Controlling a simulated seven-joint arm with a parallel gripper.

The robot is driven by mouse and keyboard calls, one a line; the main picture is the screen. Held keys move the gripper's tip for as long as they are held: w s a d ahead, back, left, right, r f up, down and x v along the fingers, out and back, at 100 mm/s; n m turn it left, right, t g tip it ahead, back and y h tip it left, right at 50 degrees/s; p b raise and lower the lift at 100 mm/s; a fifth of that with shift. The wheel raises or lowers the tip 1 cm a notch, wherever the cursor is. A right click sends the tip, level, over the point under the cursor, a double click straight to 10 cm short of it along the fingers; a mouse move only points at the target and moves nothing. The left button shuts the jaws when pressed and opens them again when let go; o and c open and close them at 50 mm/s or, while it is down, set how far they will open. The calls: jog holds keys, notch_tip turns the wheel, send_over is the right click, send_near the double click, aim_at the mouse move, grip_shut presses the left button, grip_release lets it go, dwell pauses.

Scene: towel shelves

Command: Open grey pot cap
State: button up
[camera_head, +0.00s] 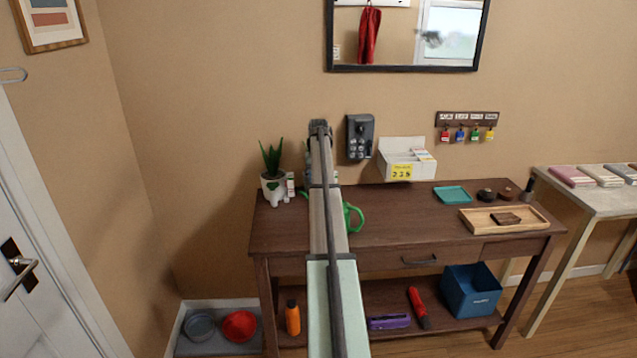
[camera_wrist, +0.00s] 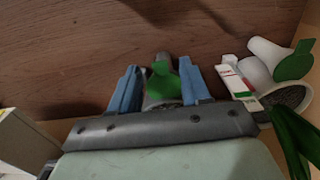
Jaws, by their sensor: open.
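My gripper (camera_wrist: 160,66) is open in the wrist view, its two blue fingers apart above the brown wood surface. A small grey pot-like thing (camera_wrist: 160,102) with a green part (camera_wrist: 163,82) shows between and beyond the fingers. Its lower part is hidden by the gripper body, and I cannot tell whether a finger touches it. I cannot make out a separate cap. In the head view my arm covers the gripper and this spot. A white animal-shaped planter (camera_head: 273,188) stands left of my arm; it also shows at the right of the wrist view (camera_wrist: 258,74).
A small white and red box (camera_wrist: 236,86) stands between the gripper and the planter. A wooden tray (camera_head: 477,220) and a teal tray (camera_head: 452,195) lie right. The front middle is clear.

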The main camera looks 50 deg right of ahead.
jog(key=shift+f, duration=0.35)
grip_shut()
dwell(0.3)
